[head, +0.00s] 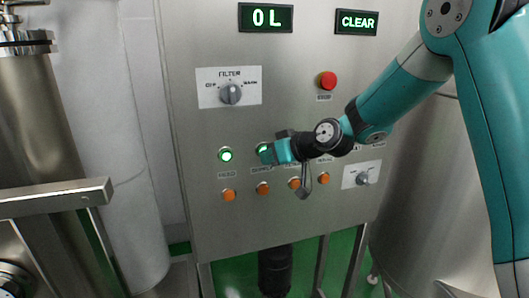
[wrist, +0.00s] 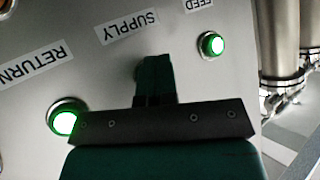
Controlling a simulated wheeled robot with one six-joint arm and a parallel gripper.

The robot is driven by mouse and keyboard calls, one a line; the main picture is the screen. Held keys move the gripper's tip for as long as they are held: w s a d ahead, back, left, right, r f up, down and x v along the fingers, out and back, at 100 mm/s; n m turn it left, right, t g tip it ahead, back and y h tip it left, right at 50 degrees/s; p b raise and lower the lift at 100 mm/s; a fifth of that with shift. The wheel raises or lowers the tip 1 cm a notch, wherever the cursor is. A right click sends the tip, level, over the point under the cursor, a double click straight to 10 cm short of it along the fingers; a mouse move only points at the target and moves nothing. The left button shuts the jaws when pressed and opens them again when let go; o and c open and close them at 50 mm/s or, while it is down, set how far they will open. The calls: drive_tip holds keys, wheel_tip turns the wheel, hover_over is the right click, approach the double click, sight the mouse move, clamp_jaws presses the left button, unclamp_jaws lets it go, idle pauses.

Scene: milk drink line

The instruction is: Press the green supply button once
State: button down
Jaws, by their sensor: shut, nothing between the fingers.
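The green supply button (head: 263,148) is on the steel panel, second from the left in the lit green row. Only its upper part shows in the head view, behind my fingertips. My gripper (head: 266,155) is shut and empty, pointing at the panel right at this button. In the wrist view, my gripper (wrist: 153,65) covers the place beside the SUPPLY label (wrist: 127,27), so the button is hidden there. I cannot tell whether the fingertips touch the button or stand just off it.
The green feed button (head: 226,155) is just left, and the return button (wrist: 63,118) is on the other side. Orange buttons (head: 229,194) line the row below.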

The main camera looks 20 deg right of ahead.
drive_tip(key=shift+s+b, duration=0.4)
drive_tip(key=shift+s, duration=0.4)
drive_tip(key=shift+s+b, duration=1.1)
drive_tip(key=shift+s, duration=1.4)
drive_tip(key=s+a+f+n+g+b, duration=0.15)
drive_tip(key=s+a+g, duration=0.4)
drive_tip(key=s, duration=0.65)
drive_tip(key=s+f+g+h+b, duration=0.1)
drive_tip(key=s+f+g+h, duration=0.1)
drive_tip(key=s, duration=1.4)
drive_tip(key=shift+s+d+n+g+h, duration=0.35)
drive_tip(key=shift+g+h, duration=0.35)
drive_tip(key=shift+g, duration=0.45)
